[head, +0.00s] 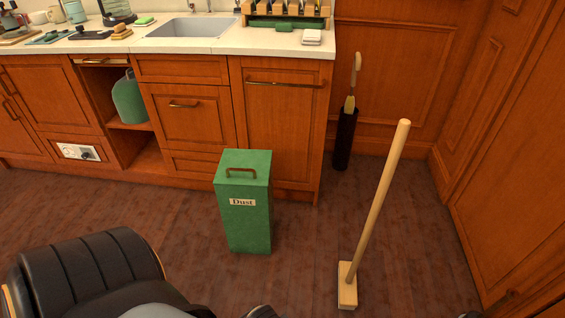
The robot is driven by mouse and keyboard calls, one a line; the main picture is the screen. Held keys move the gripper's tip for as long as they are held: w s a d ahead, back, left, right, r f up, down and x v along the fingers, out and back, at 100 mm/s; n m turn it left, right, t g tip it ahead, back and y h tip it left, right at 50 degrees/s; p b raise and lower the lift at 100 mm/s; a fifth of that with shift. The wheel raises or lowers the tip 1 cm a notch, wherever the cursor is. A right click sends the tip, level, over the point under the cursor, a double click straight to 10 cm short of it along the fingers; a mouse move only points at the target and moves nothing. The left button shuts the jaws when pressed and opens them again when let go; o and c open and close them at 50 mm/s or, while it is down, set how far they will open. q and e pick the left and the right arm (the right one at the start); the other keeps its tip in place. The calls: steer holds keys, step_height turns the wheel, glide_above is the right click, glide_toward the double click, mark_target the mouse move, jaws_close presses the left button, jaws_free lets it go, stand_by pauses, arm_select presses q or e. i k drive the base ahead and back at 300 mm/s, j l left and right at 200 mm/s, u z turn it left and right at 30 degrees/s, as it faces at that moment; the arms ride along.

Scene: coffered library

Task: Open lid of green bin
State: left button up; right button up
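The green bin (249,229) stands upright on the wooden floor in front of the cabinets, near the middle of the head view. A label reading "Dust" is on its front. Its lid (258,161) is flat and appears closed on top, with a brown handle (241,170) near the front edge. Neither of my grippers can be made out. Only dark, partial shapes show at the bottom edge, and I cannot tell what they belong to.
A broom-like tool with a wooden pole (377,205) stands right of the bin. A dark umbrella holder (345,138) is by the wall. A black padded seat (85,268) fills the lower left. Counter with a sink (187,27) is behind. Floor between bin and pole is clear.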

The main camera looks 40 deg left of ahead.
mark_target(244, 162)
steer(key=u, duration=1.6)
